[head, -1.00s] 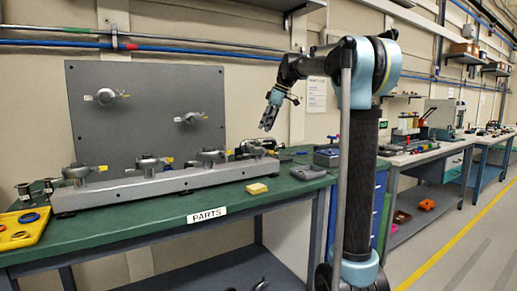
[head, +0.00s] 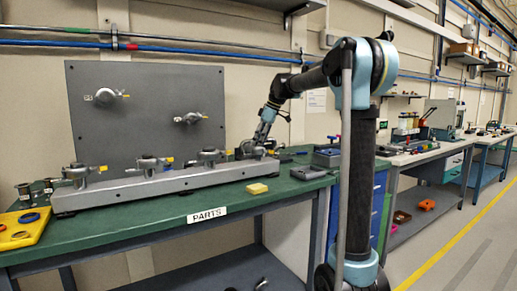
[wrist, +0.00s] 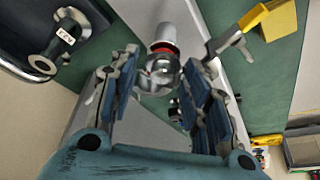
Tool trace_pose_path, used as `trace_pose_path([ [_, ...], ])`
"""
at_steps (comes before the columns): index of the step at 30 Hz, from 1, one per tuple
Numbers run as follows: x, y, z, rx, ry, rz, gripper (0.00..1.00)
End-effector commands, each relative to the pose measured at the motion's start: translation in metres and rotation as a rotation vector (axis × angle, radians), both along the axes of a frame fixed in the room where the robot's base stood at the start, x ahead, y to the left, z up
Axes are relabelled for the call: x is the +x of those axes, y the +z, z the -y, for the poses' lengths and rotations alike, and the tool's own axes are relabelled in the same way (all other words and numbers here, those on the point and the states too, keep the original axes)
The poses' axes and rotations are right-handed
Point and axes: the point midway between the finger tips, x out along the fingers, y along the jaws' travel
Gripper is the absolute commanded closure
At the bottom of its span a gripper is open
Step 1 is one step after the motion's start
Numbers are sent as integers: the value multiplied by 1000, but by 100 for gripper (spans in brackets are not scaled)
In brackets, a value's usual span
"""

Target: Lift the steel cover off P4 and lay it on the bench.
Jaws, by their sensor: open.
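A long grey rail (head: 150,186) on the green bench carries several metal fittings in a row. My gripper (head: 258,146) is lowered over the fitting at the right end of the rail, which it mostly hides in the head view. In the wrist view, my open gripper (wrist: 160,66) has its fingers on either side of a shiny, rounded steel piece (wrist: 160,75), which may be the cover. I cannot tell whether the fingers touch it. A pale cylinder with a red band (wrist: 163,38) shows just beyond it. No P4 label is readable.
A yellow block (head: 257,188) lies on the green bench (head: 125,225) in front of the rail. A yellow tray (head: 22,231) is at the left end. A grey panel (head: 150,115) stands behind. A yellow-tipped lever (wrist: 250,20) is close to my right finger. Bench front is mostly clear.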

Motion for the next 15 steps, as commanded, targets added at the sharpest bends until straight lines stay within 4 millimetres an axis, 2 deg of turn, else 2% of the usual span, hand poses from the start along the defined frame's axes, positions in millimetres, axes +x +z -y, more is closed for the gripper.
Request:
trace_pose_path([
  [1,0,0,0,0,0,0,56],
  [6,0,0,0,0,0,0,92],
  [15,0,1,0,0,0,1,92],
])
